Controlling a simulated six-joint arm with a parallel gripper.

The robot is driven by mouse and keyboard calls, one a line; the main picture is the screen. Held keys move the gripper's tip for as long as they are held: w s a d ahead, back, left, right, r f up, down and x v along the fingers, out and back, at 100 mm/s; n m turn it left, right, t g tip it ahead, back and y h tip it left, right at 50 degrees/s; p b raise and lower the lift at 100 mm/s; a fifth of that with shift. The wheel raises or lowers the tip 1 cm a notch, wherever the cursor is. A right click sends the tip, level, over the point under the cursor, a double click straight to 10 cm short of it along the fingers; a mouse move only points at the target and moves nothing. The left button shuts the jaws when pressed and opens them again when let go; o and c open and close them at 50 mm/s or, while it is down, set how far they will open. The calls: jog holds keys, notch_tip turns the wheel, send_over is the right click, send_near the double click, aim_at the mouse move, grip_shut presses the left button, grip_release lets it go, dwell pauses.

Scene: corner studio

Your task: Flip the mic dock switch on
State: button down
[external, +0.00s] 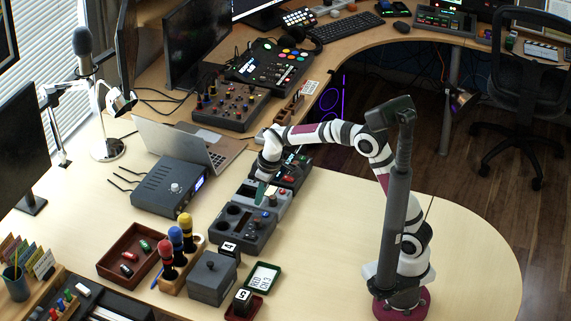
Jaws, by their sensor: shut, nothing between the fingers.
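A dark grey dock with round wells (238,232), which looks like the mic dock, sits in the middle of the desk in front of my arm. Its switch is too small to make out. My gripper (261,192) points down over the light grey unit (280,204) just behind this dock. The gripper is shut and looks empty. Whether its tips touch anything below cannot be told. Handheld microphones with red, blue and yellow heads stand in a wooden holder (193,262) to the left of the dock.
A black unit with lit controls (292,171) stands behind the light grey unit. A laptop (213,152) and a blue-grey receiver with antennas (168,187) stand to the left. A grey box (212,282) and small numbered blocks stand in front. The desk to the right is clear.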

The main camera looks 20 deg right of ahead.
aim_at(254, 237)
jog(key=x, duration=0.8)
jog(key=d+x, duration=0.1)
jog(key=x, duration=0.3)
jog(key=shift+s+a+f, duration=0.1)
jog(key=shift+s+f, duration=0.25)
jog(key=shift+f, duration=0.7)
jog(key=shift+s+f, duration=0.1)
jog(key=shift+f, duration=0.25)
jog(key=shift+w+a+r, duration=0.35)
jog(key=shift+w+r, duration=0.05)
jog(key=shift+w, duration=0.1)
